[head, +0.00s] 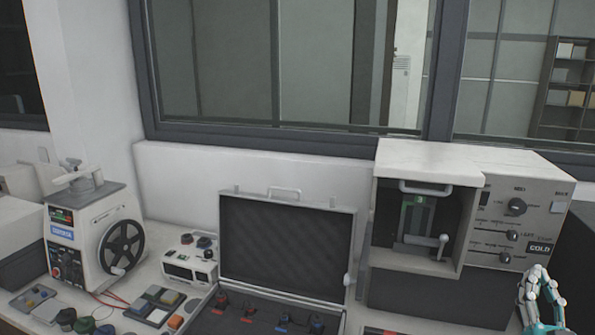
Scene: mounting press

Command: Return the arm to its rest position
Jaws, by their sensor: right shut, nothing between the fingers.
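My right gripper (541,282) is at the lower right of the head view, its fingers pointing up and closed together with nothing held. It is in front of and below the knob panel of the mounting press (515,222). The press is a white box with an open front bay at its left and several dark knobs at its right. A green-marked part and a lever (428,240) show inside the bay. My left gripper is not in the picture.
An open case (286,241) with a dark lid stands left of the press. Further left are a small white instrument (190,262) and a machine with a black handwheel (124,247). Several coloured items crowd the bench's front left. A window (280,70) is behind.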

